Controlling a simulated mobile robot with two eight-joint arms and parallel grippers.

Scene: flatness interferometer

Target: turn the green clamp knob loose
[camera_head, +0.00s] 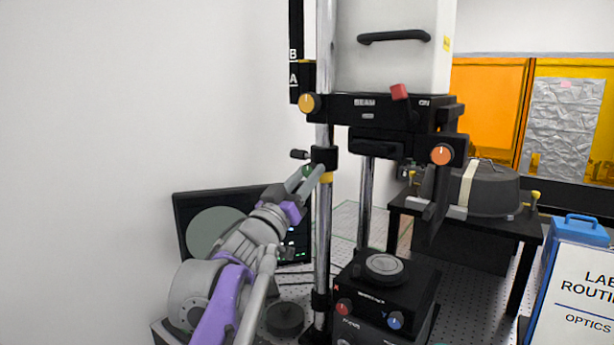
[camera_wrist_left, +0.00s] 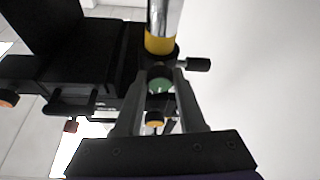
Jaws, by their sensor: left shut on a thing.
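The green clamp knob (camera_wrist_left: 160,86) sits between the two fingers of my left gripper (camera_wrist_left: 160,77) in the left wrist view, beside the chrome column. In the head view only a sliver of the green knob (camera_head: 306,170) shows, mostly hidden by the fingers. My left gripper (camera_head: 313,171) reaches up from the lower left to the black clamp collar (camera_head: 324,156) on the column and is shut on the knob. A white mark shows on the knob's face. My right gripper is not in view.
The chrome column (camera_head: 325,230) has a yellow ring (camera_wrist_left: 160,44) by the collar. A black lever (camera_head: 299,154) sticks out left of the collar. The beam head (camera_head: 380,108) hangs above, with a stage (camera_head: 384,268) below. A monitor (camera_head: 205,210) stands behind my left arm.

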